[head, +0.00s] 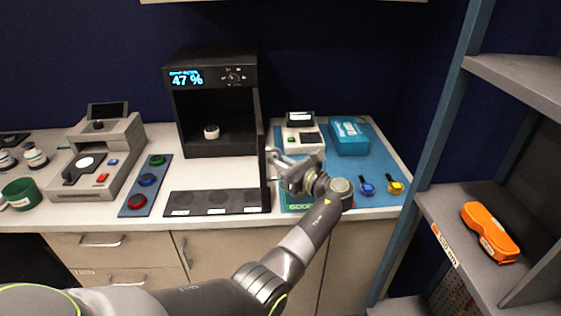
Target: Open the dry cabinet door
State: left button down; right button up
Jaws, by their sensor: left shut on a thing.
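The black dry cabinet (211,57) stands on the counter, with "47 %" on its display. Its front is uncovered, and a small white jar with a dark top (211,132) stands inside. The dark cabinet door (264,175) stands swung out on the right side, seen nearly edge-on and pointing toward me. My left gripper (276,161) is at the outer face of the door, shut on its handle. The handle is mostly hidden by the gripper. My right gripper is not in view.
A dark tray with round wells (212,202) lies in front of the cabinet. A button strip (147,185) lies left of it. Right of the door, a blue mat (375,165) bears a small device (302,137) and a blue box (348,136). A shelf post (445,100) rises at right.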

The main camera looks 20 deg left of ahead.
pick_arm(q)
jog(key=shift+a, duration=0.1)
jog(key=c, duration=1.6)
grip_release()
jog(key=shift+c, duration=0.2)
jog(key=shift+w+a, duration=0.1)
jog(key=b+v, duration=0.3)
jog(key=v, duration=0.9)
